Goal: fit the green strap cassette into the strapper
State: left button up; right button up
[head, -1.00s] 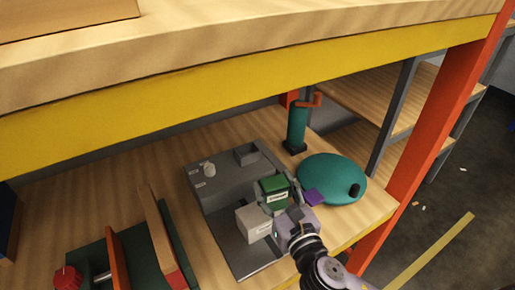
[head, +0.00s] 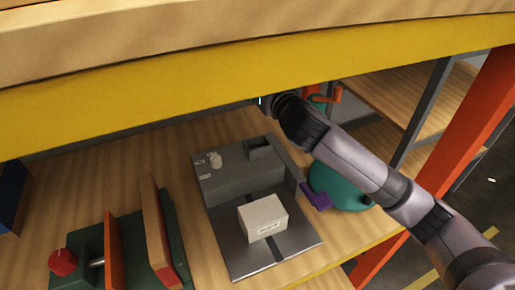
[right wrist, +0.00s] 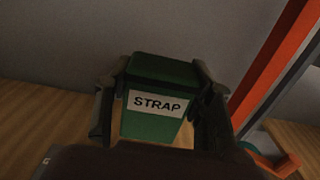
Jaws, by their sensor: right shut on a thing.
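The green strap cassette (right wrist: 156,130), labelled STRAP, fills the middle of the right wrist view. My right gripper (right wrist: 162,82) is shut on it, with one finger on each side. In the head view, my right arm reaches in from the right, and its wrist is up at the yellow beam behind the strapper, with the fingers and cassette hidden there. The strapper (head: 220,182) is a grey machine with a knob, a square opening at its back right, and a dark flat plate in front. My left gripper is not in view.
A pale box (head: 262,219) sits on the strapper's plate. A purple piece (head: 315,195) sticks out at its right side. A teal disc (head: 335,187) lies to the right, partly behind my arm. A green vise-like fixture (head: 130,240) stands left. The yellow beam (head: 180,105) overhangs the bench.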

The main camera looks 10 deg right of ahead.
notch_tip(320, 180, down, 19)
jog(key=shift+b, duration=1.25)
jog(key=shift+f, duration=0.2)
jog(key=shift+f, duration=0.1)
jog(key=o, duration=1.2)
